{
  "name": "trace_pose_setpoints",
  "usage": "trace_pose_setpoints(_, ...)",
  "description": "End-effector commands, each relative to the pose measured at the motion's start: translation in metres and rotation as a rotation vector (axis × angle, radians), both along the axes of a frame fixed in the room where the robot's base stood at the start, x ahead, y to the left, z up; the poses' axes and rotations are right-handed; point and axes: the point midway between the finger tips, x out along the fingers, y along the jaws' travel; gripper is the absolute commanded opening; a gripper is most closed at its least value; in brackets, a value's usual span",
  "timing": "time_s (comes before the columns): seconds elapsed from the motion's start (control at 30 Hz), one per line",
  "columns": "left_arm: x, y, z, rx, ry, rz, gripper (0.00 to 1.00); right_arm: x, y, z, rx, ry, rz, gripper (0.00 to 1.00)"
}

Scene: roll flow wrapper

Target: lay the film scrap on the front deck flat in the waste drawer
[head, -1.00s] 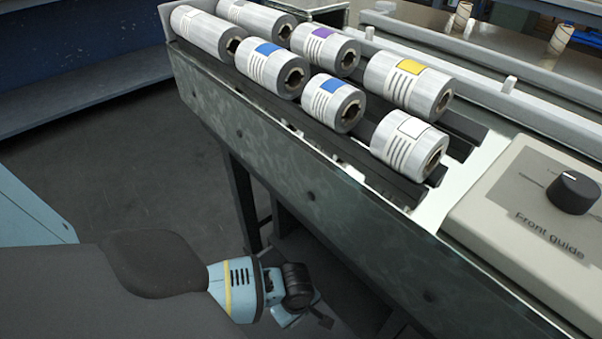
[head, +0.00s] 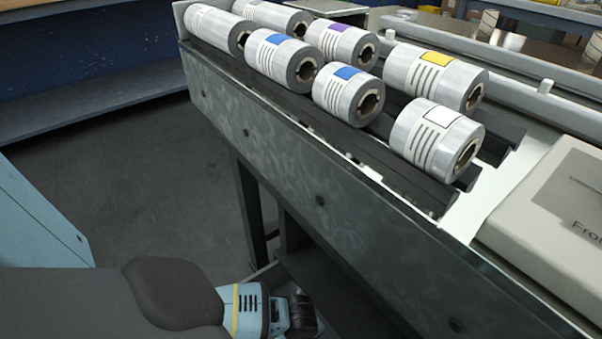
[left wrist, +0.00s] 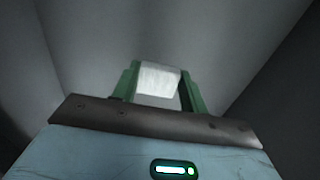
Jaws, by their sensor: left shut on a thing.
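My left gripper (left wrist: 159,76) shows in the left wrist view with its two green fingers shut on the film scrap (left wrist: 158,81), a small whitish, translucent piece spanning between the fingers. Pale grey surfaces and a darker one at the right surround the gripper; they look like the inside of the waste drawer (left wrist: 80,45), but its rim is not clear there. I cannot tell whether the scrap touches the bottom. In the head view my left arm reaches down beside the machine, and its fingers and the scrap are hidden. My right gripper is in neither view.
Several film rolls with coloured labels (head: 347,95) lie on dark rollers on the machine deck. The machine's dark side panel (head: 300,185) stands just right of my left arm. A front guide box (head: 555,215) is at the right. Open floor (head: 150,190) lies to the left.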

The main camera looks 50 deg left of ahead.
Motion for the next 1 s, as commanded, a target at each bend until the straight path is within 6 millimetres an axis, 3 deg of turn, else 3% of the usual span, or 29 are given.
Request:
trace_pose_setpoints(0.23,-0.001,0.001,-0.034,0.002,0.004,-0.001,0.23,0.003,0.000,-0.021,0.001,0.006,-0.001,0.36)
trace_pose_setpoints(0.7,-0.001,0.000,-0.039,-0.001,0.001,0.000,0.23,0.005,0.001,-0.021,0.003,0.001,-0.001,0.36)
trace_pose_setpoints(0.73,0.000,0.000,-0.038,0.000,0.000,-0.001,0.46,0.004,0.001,-0.020,0.002,0.003,-0.001,0.36)
trace_pose_setpoints(0.87,0.000,0.000,-0.038,0.000,0.000,-0.001,0.63,0.001,0.001,-0.020,0.002,0.010,-0.001,0.36)
trace_pose_setpoints(1.0,0.000,0.000,-0.038,0.000,0.001,-0.001,0.65,-0.002,0.001,-0.020,0.002,0.016,0.000,0.36)
